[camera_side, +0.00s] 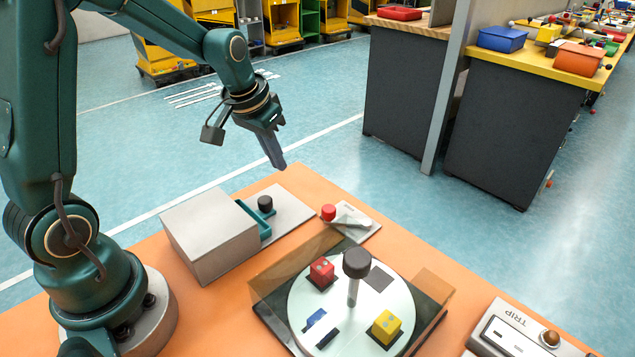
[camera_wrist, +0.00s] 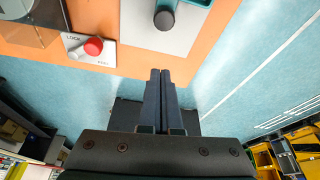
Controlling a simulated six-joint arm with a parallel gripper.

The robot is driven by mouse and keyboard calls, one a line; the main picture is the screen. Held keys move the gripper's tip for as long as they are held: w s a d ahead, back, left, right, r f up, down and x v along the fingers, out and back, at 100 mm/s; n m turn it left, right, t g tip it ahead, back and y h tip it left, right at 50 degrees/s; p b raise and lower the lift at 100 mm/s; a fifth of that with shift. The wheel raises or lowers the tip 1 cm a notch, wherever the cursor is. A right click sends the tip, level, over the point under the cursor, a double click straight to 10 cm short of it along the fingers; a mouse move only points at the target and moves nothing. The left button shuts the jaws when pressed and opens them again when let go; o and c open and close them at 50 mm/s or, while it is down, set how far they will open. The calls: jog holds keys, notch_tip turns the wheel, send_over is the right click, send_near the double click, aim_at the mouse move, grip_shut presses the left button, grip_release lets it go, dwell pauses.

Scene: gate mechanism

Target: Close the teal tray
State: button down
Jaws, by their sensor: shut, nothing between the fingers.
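The teal tray (camera_side: 262,232) sticks a short way out of the right side of a grey box (camera_side: 208,234), over a light grey base plate (camera_side: 292,211). A dark round knob (camera_side: 265,203) stands at the tray's outer side. In the wrist view the knob (camera_wrist: 164,20) and a strip of the teal tray (camera_wrist: 196,3) show at the top edge; the rest of the tray is cut off. My gripper (camera_side: 279,163) is shut and empty, in the air above and beyond the base plate, apart from the tray. Its fingertips (camera_wrist: 160,72) point toward the plate's edge in the wrist view.
A lever with a red knob (camera_side: 328,212) sits on a small plate right of the tray. In front is a round white turntable (camera_side: 345,320) with a dark-topped post and coloured blocks, behind clear panels. A TRIP panel (camera_side: 520,330) is at the lower right.

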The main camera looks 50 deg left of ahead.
aim_at(257, 212)
jog(key=f+n, duration=0.1)
jog(key=f, duration=0.1)
jog(key=w+a+f+n, duration=0.1)
jog(key=f, duration=0.1)
jog(key=a+f+n+y, duration=0.1)
jog(key=shift+w+f+n, duration=0.3)
jog(key=shift+w+f, duration=0.05)
jog(key=shift+f, duration=0.05)
jog(key=shift+s+d+r, duration=0.1)
jog(key=shift+s+d, duration=0.35)
jog(key=shift+s, duration=0.45)
jog(key=shift+s+d, duration=0.45)
jog(key=shift+s, duration=0.4)
jog(key=shift+s, duration=2.25)
